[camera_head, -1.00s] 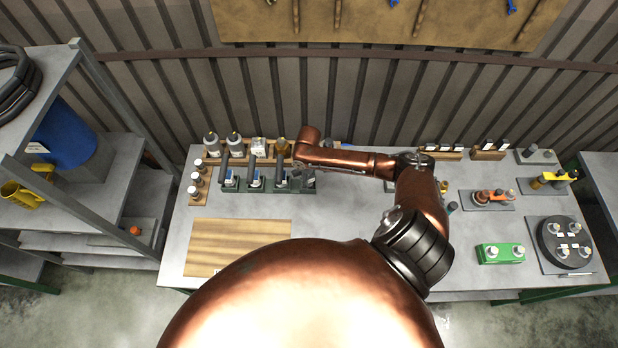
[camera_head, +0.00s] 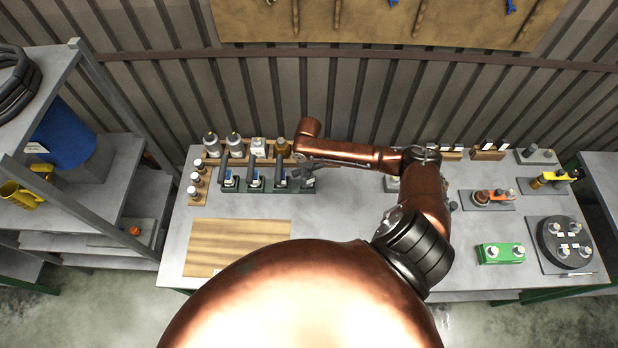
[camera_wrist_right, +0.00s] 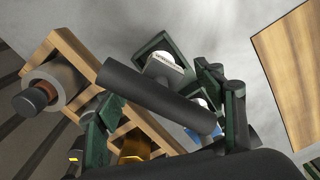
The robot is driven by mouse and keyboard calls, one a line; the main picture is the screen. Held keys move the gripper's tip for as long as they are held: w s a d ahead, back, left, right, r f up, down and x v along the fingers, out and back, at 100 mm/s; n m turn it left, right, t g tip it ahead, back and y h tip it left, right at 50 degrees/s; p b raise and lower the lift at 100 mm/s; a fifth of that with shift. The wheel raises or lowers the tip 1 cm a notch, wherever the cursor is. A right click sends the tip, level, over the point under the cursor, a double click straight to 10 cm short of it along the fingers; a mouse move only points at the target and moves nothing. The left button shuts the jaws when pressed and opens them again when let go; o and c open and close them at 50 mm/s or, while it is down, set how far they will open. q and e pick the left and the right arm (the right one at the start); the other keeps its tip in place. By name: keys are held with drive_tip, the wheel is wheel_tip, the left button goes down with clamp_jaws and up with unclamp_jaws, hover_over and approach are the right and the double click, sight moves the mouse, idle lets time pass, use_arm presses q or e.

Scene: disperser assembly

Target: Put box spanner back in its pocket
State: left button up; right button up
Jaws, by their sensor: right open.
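A dark green rack (camera_head: 268,187) stands at the left back of the bench and holds several dark-handled tools with white and blue labels. One dark bar-shaped handle (camera_head: 280,166) stands at its right end, beside my right gripper (camera_head: 306,172). I cannot tell for sure which tool is the box spanner. In the right wrist view a thick dark grey bar (camera_wrist_right: 155,95) crosses close in front, over the green rack (camera_wrist_right: 150,47) and a white label. My left gripper is out of view.
A wooden holder with bottles (camera_head: 236,146) stands behind the rack, and small jars (camera_head: 194,185) stand left of it. A wooden board (camera_head: 238,247) lies in front. A green block (camera_head: 501,254) and a round dark fixture (camera_head: 565,243) are at right. The bench middle is mostly hidden by my arm.

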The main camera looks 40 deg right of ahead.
wheel_tip(320, 180, up, 8)
drive_tip(key=shift+f+b, duration=0.15)
drive_tip(key=shift+b, duration=0.15)
